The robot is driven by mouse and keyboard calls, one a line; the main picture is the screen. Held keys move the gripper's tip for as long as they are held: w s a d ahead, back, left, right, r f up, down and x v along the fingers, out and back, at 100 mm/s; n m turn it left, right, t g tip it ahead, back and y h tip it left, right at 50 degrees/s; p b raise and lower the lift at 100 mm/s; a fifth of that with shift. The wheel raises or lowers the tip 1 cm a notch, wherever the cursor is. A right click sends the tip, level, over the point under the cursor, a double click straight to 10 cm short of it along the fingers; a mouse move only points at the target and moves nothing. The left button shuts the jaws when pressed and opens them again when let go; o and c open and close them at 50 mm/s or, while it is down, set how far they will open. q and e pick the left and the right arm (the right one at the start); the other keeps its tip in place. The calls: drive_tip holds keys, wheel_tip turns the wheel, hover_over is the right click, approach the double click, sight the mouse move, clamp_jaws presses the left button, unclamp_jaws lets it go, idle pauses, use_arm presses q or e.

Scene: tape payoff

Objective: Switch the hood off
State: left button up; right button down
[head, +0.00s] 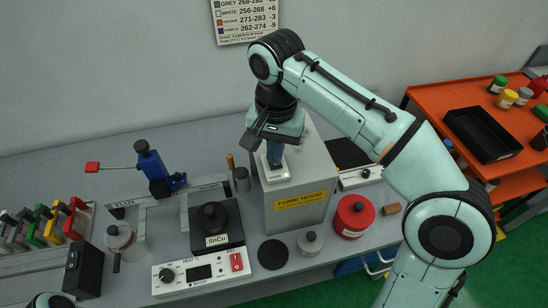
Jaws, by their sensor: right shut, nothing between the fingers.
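The hood is a grey box (296,215) with a yellow label, standing on the bench near the middle of the head view. A small pale switch plate (276,176) with lettering sits at its upper left. My right gripper (275,160) points down at this plate, its fingers shut and empty. The fingertips are at or just above the plate; I cannot tell whether they touch it. The gripper hides part of the plate, so the switch's position cannot be read. Only a bit of my left arm shows at the bottom left edge; its gripper is out of view.
A white control unit (203,273) with a red switch stands in front of a black pot (211,218) marked SnCu. A blue clamp with a red handle (150,166) stands left.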

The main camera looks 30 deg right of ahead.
use_arm(q)
drive_tip(key=shift+s+f+b, duration=0.25)
drive_tip(key=shift+f+b, duration=0.05)
drive_tip(key=shift+f, duration=0.1)
use_arm(e)
drive_tip(key=shift+f, duration=0.65)
use_arm(q)
drive_tip(key=shift+r, duration=0.1)
use_arm(e)
drive_tip(key=shift+r, duration=0.1)
drive_tip(key=shift+r+p, duration=1.8)
drive_tip(key=shift+r, duration=0.45)
drive_tip(key=shift+r+p, duration=0.85)
drive_tip(key=shift+r, duration=0.4)
use_arm(q)
drive_tip(key=w+r, duration=0.5)
drive_tip(key=r, duration=0.1)
drive_tip(key=shift+r+t, duration=0.3)
use_arm(e)
drive_tip(key=shift+f, duration=0.1)
drive_tip(key=shift+s, duration=0.1)
